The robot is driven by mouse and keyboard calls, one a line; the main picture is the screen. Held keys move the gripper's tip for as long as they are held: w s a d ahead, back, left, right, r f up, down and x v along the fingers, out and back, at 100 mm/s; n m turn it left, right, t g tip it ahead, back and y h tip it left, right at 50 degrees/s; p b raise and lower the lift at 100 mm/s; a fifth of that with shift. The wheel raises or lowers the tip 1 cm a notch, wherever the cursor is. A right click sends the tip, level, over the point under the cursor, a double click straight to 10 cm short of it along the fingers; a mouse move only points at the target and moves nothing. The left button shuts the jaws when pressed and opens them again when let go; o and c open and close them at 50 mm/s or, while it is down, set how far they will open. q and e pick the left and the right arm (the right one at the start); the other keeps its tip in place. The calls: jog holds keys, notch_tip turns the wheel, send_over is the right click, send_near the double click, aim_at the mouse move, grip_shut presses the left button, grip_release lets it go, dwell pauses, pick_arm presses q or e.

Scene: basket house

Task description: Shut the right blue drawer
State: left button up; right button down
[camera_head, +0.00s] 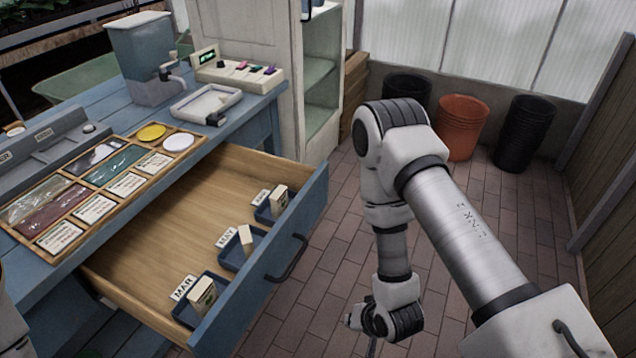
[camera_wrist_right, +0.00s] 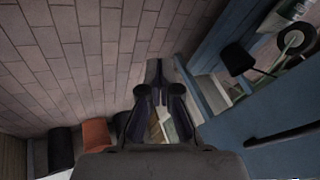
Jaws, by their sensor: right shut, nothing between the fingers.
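The right blue drawer (camera_head: 240,306) is pulled far out of the blue workbench, its wooden inside showing. Its dark bar handle (camera_head: 287,258) is on the outer front. In the right wrist view the blue drawer front (camera_wrist_right: 265,112) and the dark handle (camera_wrist_right: 284,135) are at the right. My right gripper (camera_wrist_right: 160,68) is shut and empty, apart from the handle. In the head view my right arm hangs outside the drawer front, to its right, and its fingers are mostly hidden. My left gripper is not in view.
Small blue trays with month labels (camera_head: 238,248) lie inside the drawer. A card tray (camera_head: 112,152), a drink dispenser (camera_head: 140,50) and a button panel (camera_head: 238,72) stand on the bench. Black and orange bins (camera_head: 462,125) stand at the back. The brick floor right of the drawer is clear.

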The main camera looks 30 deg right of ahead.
jog(key=w+d+r+m+t+b, duration=0.2)
jog(key=w+m+t+b, duration=0.1)
jog(key=w, duration=0.3)
jog(key=w+d+r+m+t+b, duration=0.2)
jog(key=w+d+m+t, duration=0.15)
jog(key=w, duration=0.35)
jog(key=w+d+r+m+t+h+b, duration=0.3)
jog(key=w+d+r+m+t+b, duration=0.25)
jog(key=d+r, duration=0.2)
jog(key=w+a+b, duration=0.1)
jog(key=w+b, duration=0.1)
jog(key=w, duration=1)
jog(key=shift+w+a, duration=0.15)
jog(key=shift+w, duration=0.1)
jog(key=shift+w+a+f, duration=0.1)
